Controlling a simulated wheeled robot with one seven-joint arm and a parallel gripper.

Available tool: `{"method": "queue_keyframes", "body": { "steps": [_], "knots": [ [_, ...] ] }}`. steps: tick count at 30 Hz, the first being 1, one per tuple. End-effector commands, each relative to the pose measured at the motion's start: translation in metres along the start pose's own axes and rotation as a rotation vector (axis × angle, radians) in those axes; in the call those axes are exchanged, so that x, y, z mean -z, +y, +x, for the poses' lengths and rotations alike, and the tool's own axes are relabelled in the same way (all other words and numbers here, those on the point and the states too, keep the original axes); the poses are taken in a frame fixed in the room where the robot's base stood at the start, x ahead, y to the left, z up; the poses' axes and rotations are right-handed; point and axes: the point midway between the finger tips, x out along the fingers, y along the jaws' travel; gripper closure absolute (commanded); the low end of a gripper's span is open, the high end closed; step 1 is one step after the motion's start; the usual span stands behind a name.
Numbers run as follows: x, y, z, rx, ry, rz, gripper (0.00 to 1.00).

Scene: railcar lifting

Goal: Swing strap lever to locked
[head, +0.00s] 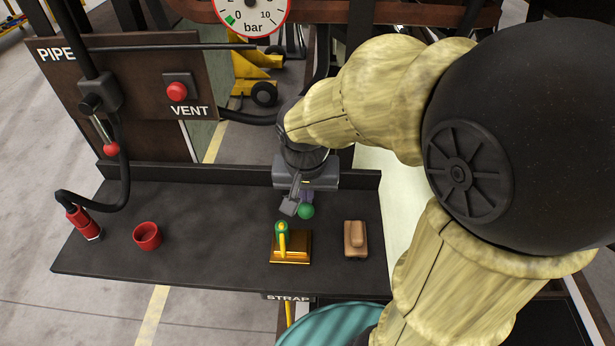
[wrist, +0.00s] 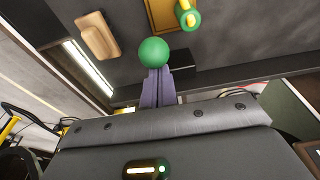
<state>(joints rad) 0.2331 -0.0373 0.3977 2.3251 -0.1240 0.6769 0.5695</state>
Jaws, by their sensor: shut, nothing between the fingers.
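The STRAP label (head: 288,298) is on the front edge of the dark bench. A thin yellow bar (head: 289,314) shows just below it, mostly cut off from sight; I cannot tell whether it is the strap lever. My gripper (head: 301,197) is over the back of the bench, pointing down. Its purple fingers (wrist: 157,88) are shut and empty. A green ball (head: 306,211) is right at the fingertips, and it also shows in the wrist view (wrist: 153,52). I cannot tell what the ball is fixed to, or whether the fingers touch it.
On the bench (head: 200,255) are a brass plate (head: 277,258) with a yellow, green-ended handle, a wooden block (head: 355,240), a red cup (head: 147,236) and a red-ended hose (head: 84,222). A red VENT button (head: 177,92) and gauge (head: 250,12) stand behind.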

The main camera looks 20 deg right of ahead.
Motion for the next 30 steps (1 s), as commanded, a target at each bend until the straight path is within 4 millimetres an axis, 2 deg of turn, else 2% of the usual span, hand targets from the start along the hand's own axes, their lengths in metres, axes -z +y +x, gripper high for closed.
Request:
{"method": "queue_keyframes", "body": {
  "steps": [10,22,30],
  "knots": [
    [-0.001,0.000,0.001,0.000,0.000,0.000,1.00],
    [-0.015,0.000,0.009,0.000,-0.001,0.000,1.00],
    [-0.016,0.000,0.009,0.000,0.000,0.000,1.00]
  ]
}}
